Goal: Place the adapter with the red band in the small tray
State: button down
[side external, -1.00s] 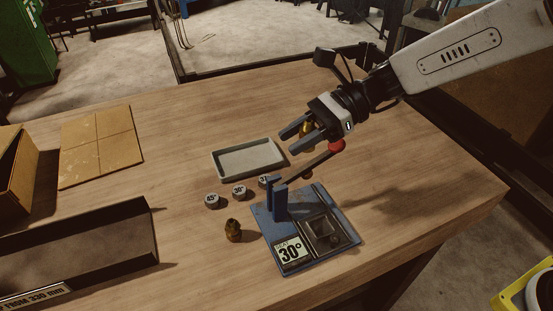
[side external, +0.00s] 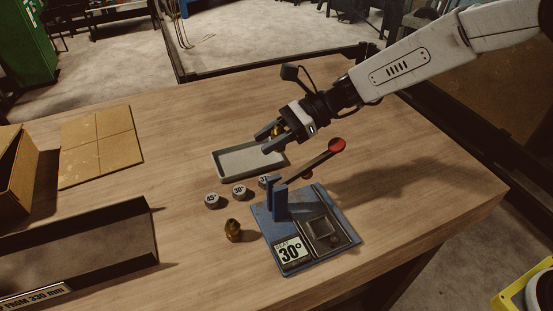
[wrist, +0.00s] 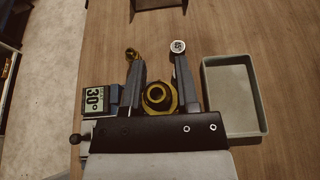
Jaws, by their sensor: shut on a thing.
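My gripper (side external: 264,141) is shut on a brass adapter (side external: 277,130), held above the table by the far right part of the small tray. In the wrist view this adapter (wrist: 158,97) sits between the two fingers, its open bore facing the camera. No red band can be made out on it. The small tray (side external: 226,172) is grey-green, shallow and empty. In the wrist view the tray (wrist: 261,110) lies to the right of the fingers. A second brass adapter (side external: 233,231) stands on the table left of the blue fixture; its band colour is unclear.
A blue fixture (side external: 345,227) with a 30° label and a red-knobbed lever (side external: 337,145) stands at the front right. Several marked discs (side external: 240,192) lie between it and the tray. A dark angled holder (side external: 95,250) and cardboard (side external: 100,145) are on the left.

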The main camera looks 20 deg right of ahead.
send_over(227, 166)
jog(key=s, duration=0.2)
jog(key=f, duration=0.8)
jog(key=shift+w+d, duration=0.25)
jog(key=shift+d, duration=0.05)
jog(key=shift+w+a+f, duration=0.3)
jog(key=shift+w+f, duration=0.3)
jog(key=shift+f, duration=0.15)
jog(key=shift+w+f, duration=0.1)
jog(key=shift+w+f, duration=0.1)
jog(key=shift+f, duration=1.55)
jog(key=shift+f, duration=0.1)
jog(key=shift+c, duration=1.8)
grip_release()
